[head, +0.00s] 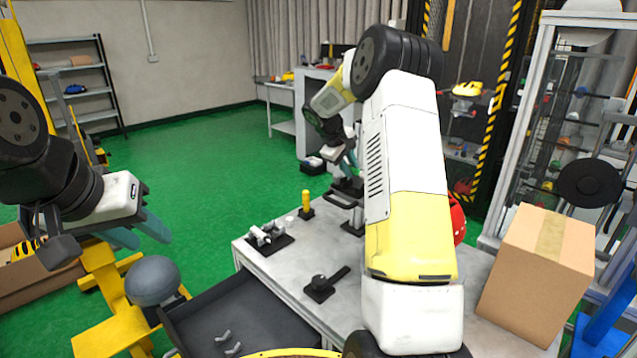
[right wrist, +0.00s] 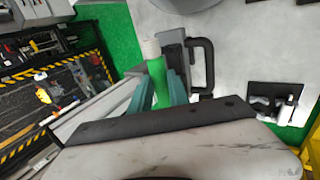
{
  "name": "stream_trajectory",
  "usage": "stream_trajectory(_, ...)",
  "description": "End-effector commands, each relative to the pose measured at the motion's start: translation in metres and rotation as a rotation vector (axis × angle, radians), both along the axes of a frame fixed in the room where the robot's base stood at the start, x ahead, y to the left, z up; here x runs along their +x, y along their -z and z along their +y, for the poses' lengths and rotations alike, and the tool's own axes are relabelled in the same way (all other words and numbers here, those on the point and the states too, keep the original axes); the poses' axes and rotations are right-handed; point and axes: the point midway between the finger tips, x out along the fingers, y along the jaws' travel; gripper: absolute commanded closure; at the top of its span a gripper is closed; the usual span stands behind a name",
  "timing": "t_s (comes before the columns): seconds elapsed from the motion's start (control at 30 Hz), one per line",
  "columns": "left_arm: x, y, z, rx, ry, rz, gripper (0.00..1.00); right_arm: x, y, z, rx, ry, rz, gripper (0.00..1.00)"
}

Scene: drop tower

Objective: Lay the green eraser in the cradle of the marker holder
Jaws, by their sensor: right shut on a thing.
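My right gripper (right wrist: 157,88) is shut on the green eraser (right wrist: 157,70), a green bar with a pale end, in the right wrist view. It shows there beside a black plate with a black handle. In the head view my right gripper (head: 347,165) is at the far side of the bench, and the eraser cannot be made out. A black base with pale grey brackets (head: 268,236) stands at the bench's left edge; it may be the marker holder, but I cannot tell for sure. My left gripper (head: 142,234) is open and empty, left of the bench.
The grey bench (head: 290,265) carries a yellow cylinder on a black base (head: 306,202), a black handle (head: 343,200) and a black fixture (head: 320,287). A cardboard box (head: 540,260) stands at the right. A dark open drawer (head: 205,300) juts out in front.

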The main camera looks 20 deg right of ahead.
Motion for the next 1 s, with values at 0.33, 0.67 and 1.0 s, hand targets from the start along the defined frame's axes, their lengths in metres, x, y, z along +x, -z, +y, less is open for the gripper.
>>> stream_trajectory(0.33,0.000,0.000,0.000,0.000,0.000,0.000,0.64,0.000,-0.011,-0.017,-0.016,-0.003,-0.008,1.00)
stream_trajectory(0.67,0.000,0.000,0.000,0.000,0.000,0.000,0.64,0.000,0.020,-0.016,-0.016,-0.002,-0.006,1.00)
stream_trajectory(1.0,0.000,0.000,0.000,0.000,0.000,0.000,0.64,0.001,0.042,-0.016,-0.015,-0.003,-0.010,1.00)
